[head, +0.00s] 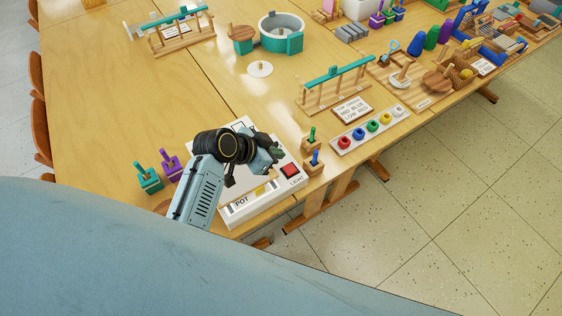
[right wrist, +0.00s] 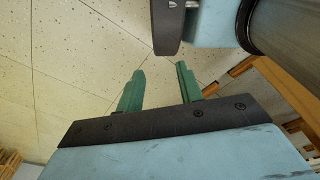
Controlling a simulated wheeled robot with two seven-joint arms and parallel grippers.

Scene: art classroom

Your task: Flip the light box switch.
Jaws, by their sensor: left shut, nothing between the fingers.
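The white light box (head: 255,204) lies at the near edge of the wooden table in the head view, with "POT" and "LIGHT" labels on its front. Its red switch (head: 290,170) sits at the right end, near the "LIGHT" label. My left gripper (head: 277,153) is over the box, just behind and left of the red switch. Its fingers are shut and empty, and I cannot tell whether they touch anything. My arm hides much of the box's top. My right gripper (right wrist: 160,85) is open and empty in the right wrist view, with speckled floor behind it.
Small blocks with a blue peg (head: 315,158) and a green peg (head: 311,139) stand right behind the box. Teal (head: 148,179) and purple (head: 170,164) pieces stand to its left. A colored-knob strip (head: 371,127) lies to the right. The table's left middle is clear.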

